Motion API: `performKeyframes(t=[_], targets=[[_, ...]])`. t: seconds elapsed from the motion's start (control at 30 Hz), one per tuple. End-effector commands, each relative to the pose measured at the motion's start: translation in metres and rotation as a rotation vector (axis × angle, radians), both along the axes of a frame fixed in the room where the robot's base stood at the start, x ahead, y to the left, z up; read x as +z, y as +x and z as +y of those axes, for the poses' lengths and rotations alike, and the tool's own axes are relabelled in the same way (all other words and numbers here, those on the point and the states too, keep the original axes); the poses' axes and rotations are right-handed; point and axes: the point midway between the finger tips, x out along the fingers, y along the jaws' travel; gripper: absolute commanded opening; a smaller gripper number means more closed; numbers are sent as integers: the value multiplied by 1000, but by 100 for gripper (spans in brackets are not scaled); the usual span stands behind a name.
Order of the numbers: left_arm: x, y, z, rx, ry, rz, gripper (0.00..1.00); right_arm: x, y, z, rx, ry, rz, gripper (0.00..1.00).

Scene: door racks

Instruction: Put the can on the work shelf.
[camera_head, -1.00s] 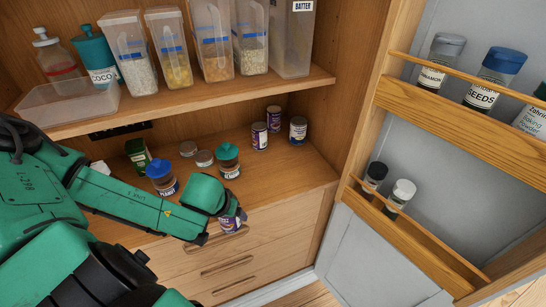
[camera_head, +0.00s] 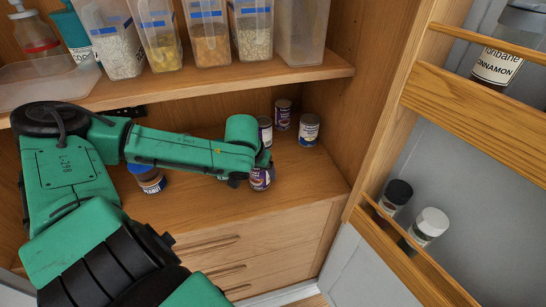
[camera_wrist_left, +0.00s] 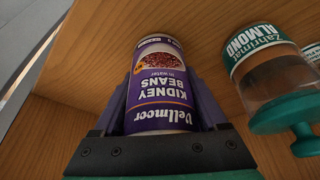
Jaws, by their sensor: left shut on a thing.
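The can, a purple and white kidney beans tin (camera_head: 261,179), is held between the fingers of my left gripper (camera_head: 250,172). In the left wrist view the can (camera_wrist_left: 160,88) fills the space between the two fingers of the gripper (camera_wrist_left: 163,105), with its label showing upside down. The work shelf (camera_head: 215,201) is the wooden surface above the drawers. The can is at the right part of this shelf, near its front edge. I cannot tell whether its base touches the wood. My right gripper is not in view.
Other cans (camera_head: 308,129) stand at the back right of the shelf. A blue-lidded peanut jar (camera_head: 150,180) is left, partly behind my arm. An almond jar (camera_wrist_left: 268,72) is beside the gripper. The upper shelf (camera_head: 200,85) overhangs, and the door rack (camera_head: 410,255) is right.

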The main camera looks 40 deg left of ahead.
Motion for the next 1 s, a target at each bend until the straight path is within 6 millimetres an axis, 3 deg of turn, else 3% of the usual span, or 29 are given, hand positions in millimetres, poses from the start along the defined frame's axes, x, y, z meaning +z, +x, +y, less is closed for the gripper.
performKeyframes(t=[0.2,0.43,0.6,0.7,1.0], targets=[[4,34,10,6,-11,-9,0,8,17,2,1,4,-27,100],[4,64,21,2,-5,-3,0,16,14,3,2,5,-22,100],[5,96,30,-1,-5,-1,0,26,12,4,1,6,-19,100],[-12,91,31,-4,0,5,0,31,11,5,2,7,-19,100],[-17,92,31,-3,0,2,0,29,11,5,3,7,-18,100]])
